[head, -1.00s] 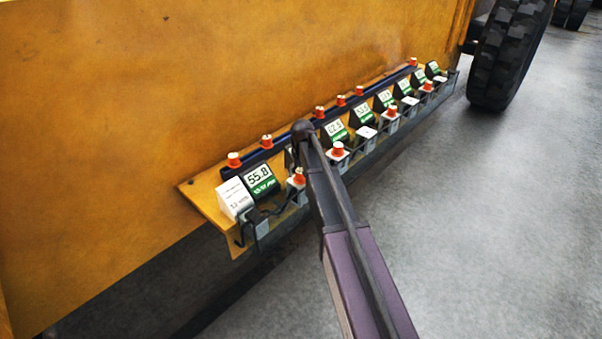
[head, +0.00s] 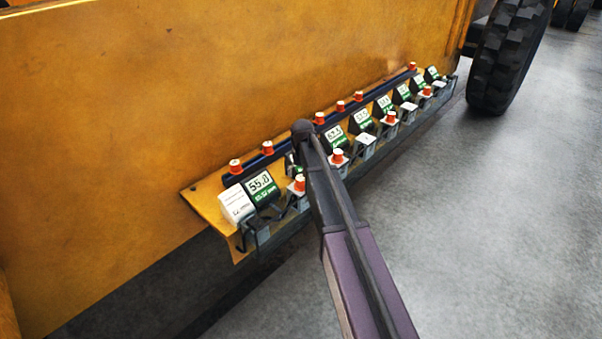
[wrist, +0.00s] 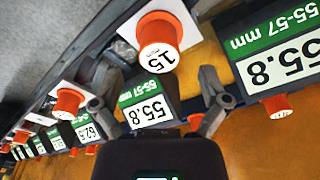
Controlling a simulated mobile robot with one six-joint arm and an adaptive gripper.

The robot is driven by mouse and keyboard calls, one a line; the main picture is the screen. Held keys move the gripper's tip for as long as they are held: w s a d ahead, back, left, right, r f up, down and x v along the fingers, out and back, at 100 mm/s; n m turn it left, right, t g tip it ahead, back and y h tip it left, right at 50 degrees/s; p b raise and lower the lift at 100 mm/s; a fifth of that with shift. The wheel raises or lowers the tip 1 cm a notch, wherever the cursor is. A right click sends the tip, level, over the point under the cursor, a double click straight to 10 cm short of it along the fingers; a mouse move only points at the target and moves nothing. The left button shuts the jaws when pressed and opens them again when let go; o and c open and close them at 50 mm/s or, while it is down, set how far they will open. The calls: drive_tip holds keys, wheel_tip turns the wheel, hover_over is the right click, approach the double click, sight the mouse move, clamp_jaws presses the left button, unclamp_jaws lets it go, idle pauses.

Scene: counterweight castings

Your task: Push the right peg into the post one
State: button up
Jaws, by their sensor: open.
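An orange peg (wrist: 158,32) with a white top marked "15" stands on a white block at the top middle of the wrist view. My gripper (wrist: 158,88) is open, its two fingers spread below the peg and apart from it, with a black "55.8" display (wrist: 150,105) between them. A second orange peg (wrist: 68,101) stands on a white block to the left. In the head view, front-row pegs (head: 299,184) and (head: 337,157) show beside my arm, which hides the gripper. I cannot tell which peg or post the task names.
A yellow ledge (head: 207,206) carries a row of displays and clipped blocks along the yellow machine wall (head: 150,90). More orange pegs (head: 235,167) line a dark rail behind. A black tyre (head: 505,55) stands at upper right. Open grey floor lies in front.

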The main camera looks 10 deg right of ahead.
sight(301, 178)
drive_tip(key=shift+r+p, duration=2.5)
drive_tip(key=shift+r, duration=0.3)
